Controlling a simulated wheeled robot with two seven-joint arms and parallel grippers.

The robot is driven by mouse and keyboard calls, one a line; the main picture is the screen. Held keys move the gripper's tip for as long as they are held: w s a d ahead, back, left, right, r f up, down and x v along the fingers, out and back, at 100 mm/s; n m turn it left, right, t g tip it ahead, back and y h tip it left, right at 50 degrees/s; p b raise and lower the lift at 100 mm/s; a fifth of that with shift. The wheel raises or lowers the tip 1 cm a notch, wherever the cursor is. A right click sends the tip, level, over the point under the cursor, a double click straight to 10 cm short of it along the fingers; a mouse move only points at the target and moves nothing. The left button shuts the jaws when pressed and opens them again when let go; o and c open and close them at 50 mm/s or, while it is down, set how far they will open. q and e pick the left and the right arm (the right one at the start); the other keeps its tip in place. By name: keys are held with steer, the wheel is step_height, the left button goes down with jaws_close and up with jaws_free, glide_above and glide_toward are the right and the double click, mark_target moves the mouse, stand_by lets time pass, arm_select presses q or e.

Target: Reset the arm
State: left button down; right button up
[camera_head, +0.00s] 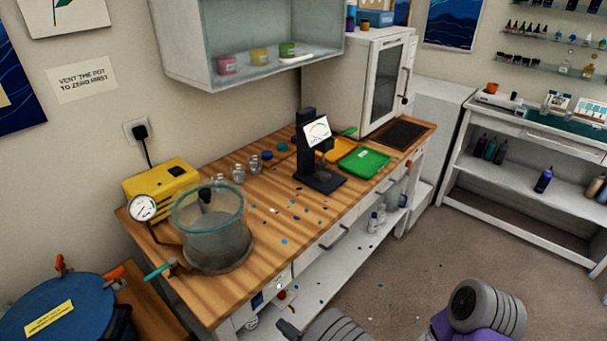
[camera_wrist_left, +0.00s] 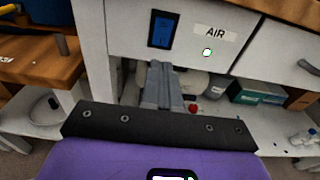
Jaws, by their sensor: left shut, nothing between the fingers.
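My left gripper (camera_head: 287,327) shows at the bottom edge of the head view, low in front of the workbench, with its grey arm behind it. In the left wrist view its grey fingers (camera_wrist_left: 162,72) are together with nothing between them. They point toward the bench front, below and beside a blue display (camera_wrist_left: 162,30) and an AIR label (camera_wrist_left: 215,33). Grey and purple parts of my own arm show at the bottom right of the head view. My right gripper is not in view.
The wooden workbench (camera_head: 268,218) carries a clear pot (camera_head: 212,232), a yellow pump (camera_head: 162,184), a black stand (camera_head: 319,165) and a green tray (camera_head: 364,162). A blue-lidded vessel (camera_head: 60,308) stands at lower left. Floor (camera_head: 410,265) is open before the shelves (camera_head: 530,165).

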arm_select(q)
steer(key=s+a+f+n+g+h, duration=0.2)
steer(key=s+a+f+n+g, duration=0.3)
steer(key=s+a+f+g, duration=0.3)
steer(key=s+d+f+n+g+h, duration=0.1)
steer(key=s+f+n+g+h, duration=0.5)
steer(key=s, duration=0.4)
steer(key=s+d+n+g+h, duration=0.2)
steer(key=s+d+n+h, duration=0.2)
steer(key=d+n+h, duration=0.35)
steer(key=w+a+n+t+h, duration=0.2)
steer(key=w+n+t, duration=0.3)
steer(key=n, duration=0.5)
steer(key=shift+w+a+r+t, duration=0.25)
steer(key=shift+t, duration=0.25)
